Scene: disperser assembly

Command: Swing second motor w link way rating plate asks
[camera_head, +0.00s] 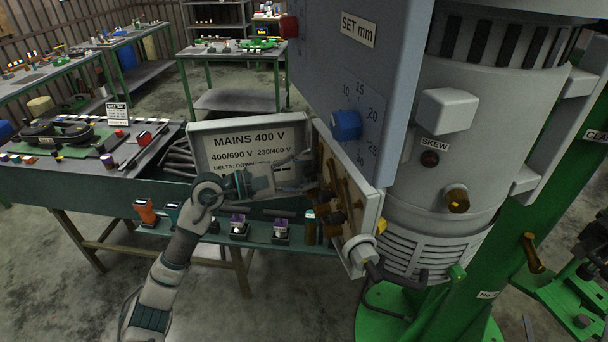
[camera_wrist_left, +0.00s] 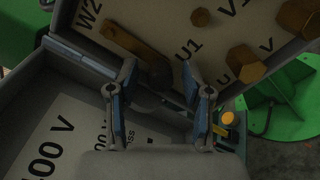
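The motor's open terminal box shows a pale terminal board (camera_head: 347,190) with brass links and studs. In the left wrist view the board (camera_wrist_left: 190,45) carries the marks W2, U1 and V1. A brass link (camera_wrist_left: 135,42) lies on it, its near end dark and partly hidden between my fingers. The rating plate (camera_head: 240,145) reads MAINS 400 V, 400/690 V, 230/400 V and DELTA: DOWN; its lower text is hidden by my arm. My left gripper (camera_head: 309,169) is at the board. Its fingers (camera_wrist_left: 168,80) stand apart around the link's end; contact is unclear. My right gripper is out of view.
The grey housing (camera_head: 345,60) with the blue knob (camera_head: 345,125) hangs above the board. The motor body (camera_head: 445,150) and green column (camera_head: 525,200) stand to the right. A shelf with small coloured parts (camera_head: 240,228) runs below. A bench (camera_head: 85,165) stands left.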

